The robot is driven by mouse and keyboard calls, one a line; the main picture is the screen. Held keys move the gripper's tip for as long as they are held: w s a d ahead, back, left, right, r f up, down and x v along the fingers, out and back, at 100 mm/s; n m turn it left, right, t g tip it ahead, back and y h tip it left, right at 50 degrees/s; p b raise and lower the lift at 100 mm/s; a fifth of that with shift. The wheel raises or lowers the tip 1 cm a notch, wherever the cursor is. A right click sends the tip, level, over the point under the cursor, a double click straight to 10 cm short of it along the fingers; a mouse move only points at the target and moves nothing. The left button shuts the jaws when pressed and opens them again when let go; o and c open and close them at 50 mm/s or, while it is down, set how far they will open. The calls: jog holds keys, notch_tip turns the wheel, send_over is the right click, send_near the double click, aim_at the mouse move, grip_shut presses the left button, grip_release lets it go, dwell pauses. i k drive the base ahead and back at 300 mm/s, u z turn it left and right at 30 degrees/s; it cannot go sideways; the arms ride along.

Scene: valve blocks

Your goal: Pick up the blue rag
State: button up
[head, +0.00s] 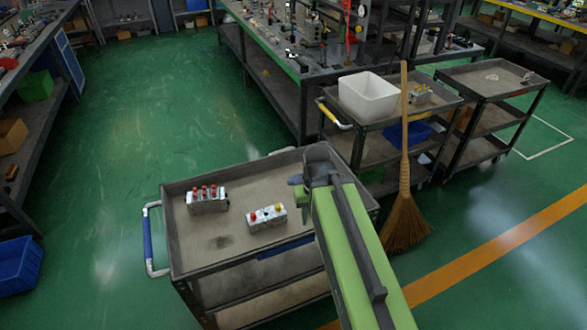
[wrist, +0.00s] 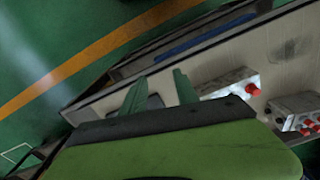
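I cannot clearly make out a blue rag. A small blue-grey patch (head: 296,180) shows beside my gripper (head: 303,196) in the head view; I cannot tell whether it is cloth or part of the gripper. My gripper is over the right part of the near cart's top tray (head: 238,178). In the wrist view its two green fingers (wrist: 160,78) stand apart. A dark grey patch (wrist: 153,102) shows between them, partly hidden by the gripper body. I see nothing clearly held.
Two valve blocks, one with red knobs (head: 207,199) and one with red and yellow knobs (head: 267,217), stand on the tray left of my gripper. A broom (head: 404,215) stands to the right. A second cart carries a white bin (head: 368,96). Green floor lies open left.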

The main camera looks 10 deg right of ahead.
aim_at(295, 180)
jog(key=i, duration=0.25)
jog(key=z, duration=0.3)
jog(key=k, duration=0.15)
jog(key=u, duration=3)
jog(key=k, duration=0.75)
jog(key=z, duration=0.7)
jog(key=i, duration=1)
jog(key=u, duration=0.1)
